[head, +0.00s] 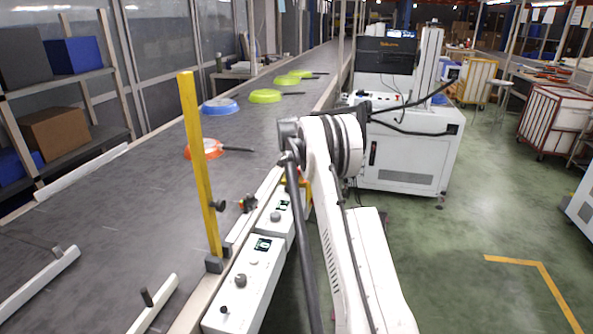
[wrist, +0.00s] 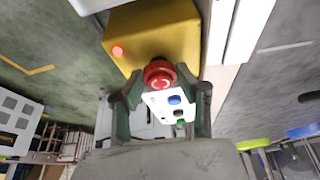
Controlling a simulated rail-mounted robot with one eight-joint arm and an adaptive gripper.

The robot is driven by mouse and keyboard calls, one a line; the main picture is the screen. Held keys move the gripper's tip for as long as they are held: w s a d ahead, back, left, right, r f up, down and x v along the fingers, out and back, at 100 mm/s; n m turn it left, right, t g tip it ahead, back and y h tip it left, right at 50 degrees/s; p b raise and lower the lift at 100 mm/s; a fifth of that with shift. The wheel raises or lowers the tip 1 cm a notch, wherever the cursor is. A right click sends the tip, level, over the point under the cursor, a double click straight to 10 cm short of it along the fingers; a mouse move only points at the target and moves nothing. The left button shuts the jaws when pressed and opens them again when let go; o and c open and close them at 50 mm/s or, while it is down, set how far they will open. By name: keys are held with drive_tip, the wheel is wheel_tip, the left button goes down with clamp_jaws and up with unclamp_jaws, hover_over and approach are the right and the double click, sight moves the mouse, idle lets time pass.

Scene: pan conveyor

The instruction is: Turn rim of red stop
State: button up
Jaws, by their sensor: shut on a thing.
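In the wrist view the red stop (wrist: 160,73) is a round red mushroom button on a yellow box (wrist: 165,35). My gripper (wrist: 163,82) has one finger on either side of the red stop and is shut on its rim. A white panel with a blue and a green button (wrist: 172,101) shows just below the red stop, between the fingers. In the head view my arm hides the gripper and the red stop. Only a sliver of yellow (head: 305,188) shows beside the arm.
A grey conveyor (head: 100,215) carries an orange pan (head: 207,149), a blue pan (head: 220,106) and several green pans (head: 265,96). A yellow post (head: 198,165) and white control boxes (head: 247,285) line its near edge. A white machine (head: 410,150) stands to the right. Green floor lies open beyond.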

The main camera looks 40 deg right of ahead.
idle(0.4)
drive_tip(key=o, duration=1.2)
drive_tip(key=shift+c, duration=0.2)
drive_tip(key=v, duration=1.2)
